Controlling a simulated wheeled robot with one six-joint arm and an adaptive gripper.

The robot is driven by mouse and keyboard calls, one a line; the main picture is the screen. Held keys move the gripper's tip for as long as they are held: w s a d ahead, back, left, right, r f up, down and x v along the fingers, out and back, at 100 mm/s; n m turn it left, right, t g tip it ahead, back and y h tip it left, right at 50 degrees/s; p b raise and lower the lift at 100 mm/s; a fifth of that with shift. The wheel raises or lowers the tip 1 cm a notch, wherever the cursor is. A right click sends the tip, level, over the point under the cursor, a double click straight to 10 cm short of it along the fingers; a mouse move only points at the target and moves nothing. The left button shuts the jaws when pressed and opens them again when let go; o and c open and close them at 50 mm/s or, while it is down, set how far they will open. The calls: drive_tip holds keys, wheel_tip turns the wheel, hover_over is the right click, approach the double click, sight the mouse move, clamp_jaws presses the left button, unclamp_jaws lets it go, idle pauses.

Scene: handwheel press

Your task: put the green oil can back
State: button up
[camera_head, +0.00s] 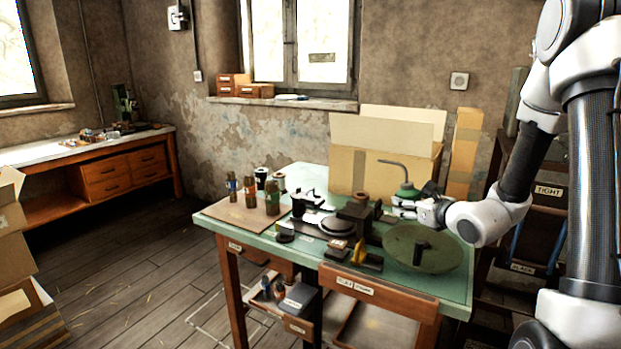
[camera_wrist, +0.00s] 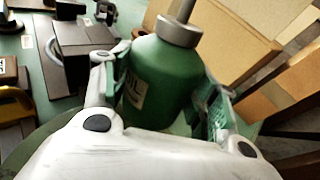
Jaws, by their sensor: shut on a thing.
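The green oil can (camera_head: 408,191) has a thin bent spout and is at the back right of the green-topped table (camera_head: 455,287), in front of an open cardboard box. In the wrist view the can (camera_wrist: 160,78) fills the middle, with a grey metal collar on top and part of a label showing. My gripper (camera_wrist: 165,98) is shut on the can's body, one finger on each side. In the head view my gripper (camera_head: 416,210) reaches the can from the right. The can's base is hidden, so I cannot tell whether it touches the table.
The open cardboard box (camera_head: 350,178) stands behind the can. A round green dish (camera_head: 405,262) with a dark piece lies in front of my gripper. Dark press parts (camera_head: 357,213) stand left of it. Several bottles stand on a brown board (camera_head: 232,217) at the table's left.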

drive_tip(key=shift+a, duration=0.55)
